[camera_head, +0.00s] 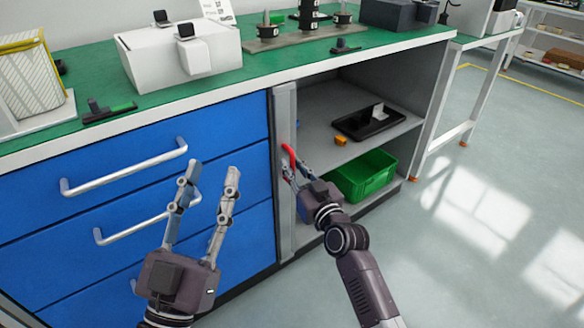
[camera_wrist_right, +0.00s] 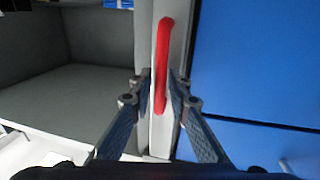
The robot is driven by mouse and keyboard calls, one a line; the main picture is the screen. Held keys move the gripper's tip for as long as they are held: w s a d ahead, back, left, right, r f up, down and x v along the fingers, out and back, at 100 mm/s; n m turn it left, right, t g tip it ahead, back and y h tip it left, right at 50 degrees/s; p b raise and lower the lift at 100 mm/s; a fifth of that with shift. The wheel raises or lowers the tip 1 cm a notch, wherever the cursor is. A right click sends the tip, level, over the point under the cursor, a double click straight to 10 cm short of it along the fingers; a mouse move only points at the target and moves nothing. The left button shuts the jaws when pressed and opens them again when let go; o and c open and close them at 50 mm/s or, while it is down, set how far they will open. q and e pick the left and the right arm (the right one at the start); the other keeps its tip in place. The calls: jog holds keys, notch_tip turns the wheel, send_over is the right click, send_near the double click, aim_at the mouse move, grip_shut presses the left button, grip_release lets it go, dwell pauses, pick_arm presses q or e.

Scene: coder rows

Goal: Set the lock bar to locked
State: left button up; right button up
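The lock bar (camera_head: 285,200) is an upright pale grey strip between the blue drawers and the open cupboard. It carries a red handle (camera_head: 288,154), which stands upright in the right wrist view (camera_wrist_right: 163,50). My right gripper (camera_head: 295,172) is at the handle's lower part. In the right wrist view its fingers (camera_wrist_right: 163,85) lie on either side of the handle, close to it; whether they press on it is not clear. My left gripper (camera_head: 210,175) is open and empty in front of the drawers, left of the bar.
Blue drawers (camera_head: 110,145) with silver handles lie left of the bar. The open cupboard holds a black tray (camera_head: 360,124) and a green crate (camera_head: 375,185). The green worktop (camera_head: 275,65) above bears a white box and other items. The floor at right is clear.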

pick_arm(q)
jog(key=shift+s+r, duration=0.25)
jog(key=shift+r, duration=0.1)
pick_arm(e)
jog(key=shift+w+a, duration=0.1)
jog(key=shift+w, duration=0.05)
jog(key=shift+c, duration=0.4)
grip_shut()
pick_arm(q)
jog(key=shift+w, duration=0.1)
